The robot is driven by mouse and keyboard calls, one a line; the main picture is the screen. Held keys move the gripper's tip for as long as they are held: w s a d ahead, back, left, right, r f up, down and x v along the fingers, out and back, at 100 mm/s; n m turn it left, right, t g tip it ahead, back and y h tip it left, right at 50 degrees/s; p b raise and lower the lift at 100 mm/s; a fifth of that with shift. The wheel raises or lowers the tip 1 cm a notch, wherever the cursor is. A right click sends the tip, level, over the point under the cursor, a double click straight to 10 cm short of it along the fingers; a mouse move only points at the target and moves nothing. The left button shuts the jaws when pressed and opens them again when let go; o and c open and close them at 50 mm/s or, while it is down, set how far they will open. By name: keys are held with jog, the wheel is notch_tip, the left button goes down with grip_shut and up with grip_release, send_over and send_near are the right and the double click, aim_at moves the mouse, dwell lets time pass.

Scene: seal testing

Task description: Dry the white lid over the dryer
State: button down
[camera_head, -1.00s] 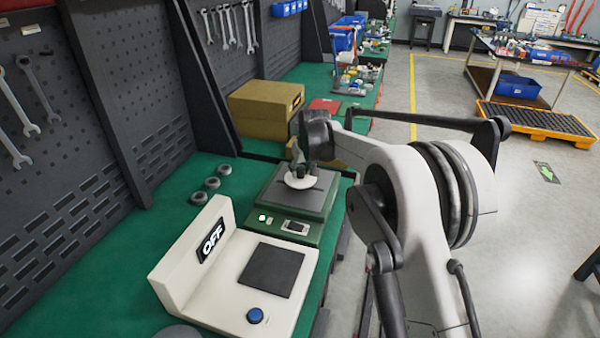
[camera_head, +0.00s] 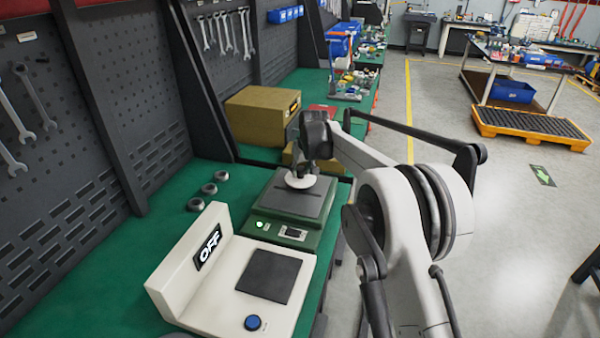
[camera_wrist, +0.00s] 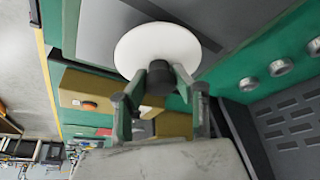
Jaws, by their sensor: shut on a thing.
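The white lid (camera_head: 301,181) is a round disc at the dark top plate of a green machine (camera_head: 283,234) with a small display and a lit green light. My gripper (camera_head: 306,166) is above the lid. In the wrist view my gripper (camera_wrist: 160,104) is shut on the white lid (camera_wrist: 155,45) by its short dark knob (camera_wrist: 160,78). Whether the lid touches the plate or hovers just over it, I cannot tell. A white box (camera_head: 205,315) with a dark square pad, a blue button and an OFF sign stands nearer the camera. Neither device is clearly marked as the dryer.
Several small grey rings (camera_head: 209,188) lie on the green bench left of the machine. A tan box (camera_head: 262,115) stands behind it. A pegboard wall with wrenches (camera_head: 20,105) rises at the left. Open floor (camera_head: 520,240) lies at the right.

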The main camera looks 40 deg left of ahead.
jog(key=shift+w+a, duration=0.1)
jog(key=shift+w, duration=0.2)
jog(key=shift+r+p, duration=1.5)
jog(key=shift+r, duration=3)
